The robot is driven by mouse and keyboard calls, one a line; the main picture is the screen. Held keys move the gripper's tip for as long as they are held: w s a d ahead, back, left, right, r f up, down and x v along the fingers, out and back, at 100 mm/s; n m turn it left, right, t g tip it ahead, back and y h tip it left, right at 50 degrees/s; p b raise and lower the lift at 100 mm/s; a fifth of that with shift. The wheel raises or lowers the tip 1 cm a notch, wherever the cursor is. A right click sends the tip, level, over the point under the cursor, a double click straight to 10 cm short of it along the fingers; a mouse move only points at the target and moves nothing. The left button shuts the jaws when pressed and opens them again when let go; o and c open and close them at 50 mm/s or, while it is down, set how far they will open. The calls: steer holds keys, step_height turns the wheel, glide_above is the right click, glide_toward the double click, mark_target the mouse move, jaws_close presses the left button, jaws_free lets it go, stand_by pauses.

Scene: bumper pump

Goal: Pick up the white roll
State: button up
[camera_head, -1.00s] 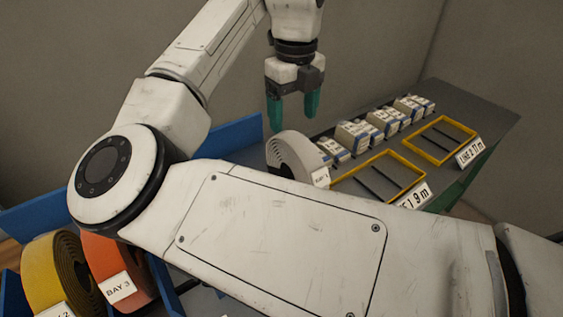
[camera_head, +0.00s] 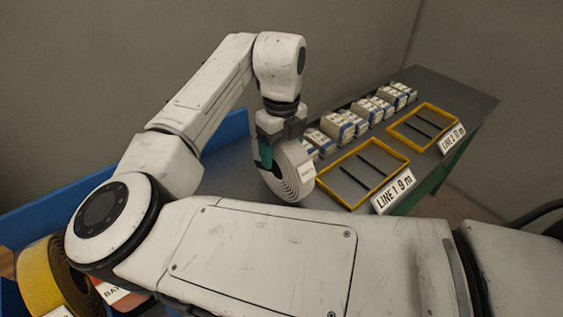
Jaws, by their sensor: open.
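The white roll (camera_head: 290,177) stands on its edge on the dark table, with its coiled side and a small label facing me. My gripper (camera_head: 267,152) points down right at the roll's upper part, with its green fingers open. One finger shows at the roll's left side; the other is largely hidden, so I cannot tell whether the fingers touch it. My arm crosses the front of the view and hides the table below the roll.
Yellow frames labelled LINE 1 (camera_head: 321,179) and LINE 2 (camera_head: 396,132) lie right of the roll. Several white boxes (camera_head: 338,127) stand behind them. A yellow roll (camera_head: 42,272) sits at lower left beside a blue panel (camera_head: 38,217). Some grey tabletop is bare behind the roll.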

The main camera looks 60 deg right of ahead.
steer(key=shift+c, duration=0.2)
jaws_close()
stand_by(0.5)
steer(key=shift+r, duration=0.1)
